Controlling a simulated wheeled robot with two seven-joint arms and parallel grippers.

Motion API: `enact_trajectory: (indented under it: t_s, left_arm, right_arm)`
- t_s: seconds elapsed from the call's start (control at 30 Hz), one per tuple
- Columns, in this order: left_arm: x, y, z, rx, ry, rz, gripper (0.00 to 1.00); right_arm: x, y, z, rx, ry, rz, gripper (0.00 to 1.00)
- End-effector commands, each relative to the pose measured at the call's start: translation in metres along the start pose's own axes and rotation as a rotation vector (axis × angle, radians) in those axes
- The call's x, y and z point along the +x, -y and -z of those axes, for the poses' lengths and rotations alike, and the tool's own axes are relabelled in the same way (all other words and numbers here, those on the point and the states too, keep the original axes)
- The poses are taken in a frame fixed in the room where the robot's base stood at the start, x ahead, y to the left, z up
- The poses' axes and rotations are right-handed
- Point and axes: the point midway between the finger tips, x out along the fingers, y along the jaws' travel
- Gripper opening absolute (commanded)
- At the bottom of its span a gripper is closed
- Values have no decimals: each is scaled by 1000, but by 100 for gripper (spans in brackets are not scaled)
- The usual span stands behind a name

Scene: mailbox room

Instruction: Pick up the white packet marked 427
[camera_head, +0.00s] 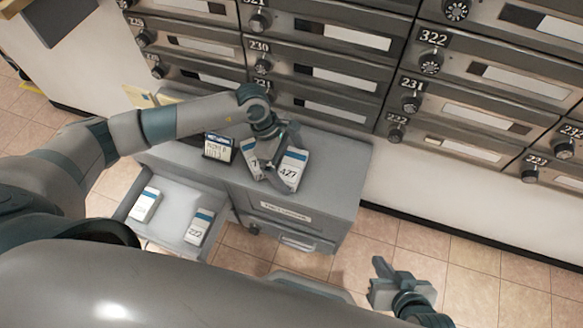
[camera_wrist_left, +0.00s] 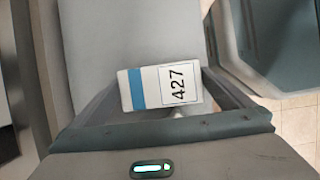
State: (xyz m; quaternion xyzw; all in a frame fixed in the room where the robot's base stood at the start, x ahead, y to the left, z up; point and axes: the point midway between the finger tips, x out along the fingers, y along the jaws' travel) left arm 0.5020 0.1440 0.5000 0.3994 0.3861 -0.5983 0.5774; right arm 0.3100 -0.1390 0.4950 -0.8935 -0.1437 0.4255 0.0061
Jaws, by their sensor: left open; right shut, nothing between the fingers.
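The white packet marked 427 (camera_head: 292,171) has a blue band and lies on top of the grey cabinet (camera_head: 335,185). In the left wrist view the packet (camera_wrist_left: 150,88) shows between the two fingers, its label turned sideways. My left gripper (camera_head: 280,155) is open over the cabinet top, close beside the packet. From the wrist view (camera_wrist_left: 165,100) I cannot tell whether a finger touches it. My right gripper (camera_head: 384,280) is shut and empty, low at the right, away from the cabinet.
Another white packet (camera_head: 250,158), partly hidden by my left gripper, lies left of 427. A dark-framed card (camera_head: 217,148) stands near it. An open drawer (camera_head: 168,228) holds two white packets (camera_head: 145,204), (camera_head: 199,226). Mailboxes (camera_head: 315,75) line the wall behind.

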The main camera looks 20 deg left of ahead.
Motion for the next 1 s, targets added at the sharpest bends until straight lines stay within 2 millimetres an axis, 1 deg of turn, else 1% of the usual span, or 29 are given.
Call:
enact_trajectory:
  t_s: [0.47,0.57,0.6,0.87,1.0]
  left_arm:
    - [1,0,0,0,0,-1,100]
    - [1,0,0,0,0,-1,78]
    - [1,0,0,0,0,-1,69]
    - [0,0,0,0,1,-1,68]
    - [-3,-1,-2,0,1,-1,68]
  right_arm:
    - [-1,0,0,-2,2,1,0]
    - [-1,0,-1,-2,3,1,0]
    - [-1,0,-1,-2,3,1,0]
    - [-1,0,-1,-2,3,1,0]
    - [-1,0,-1,-2,3,1,0]
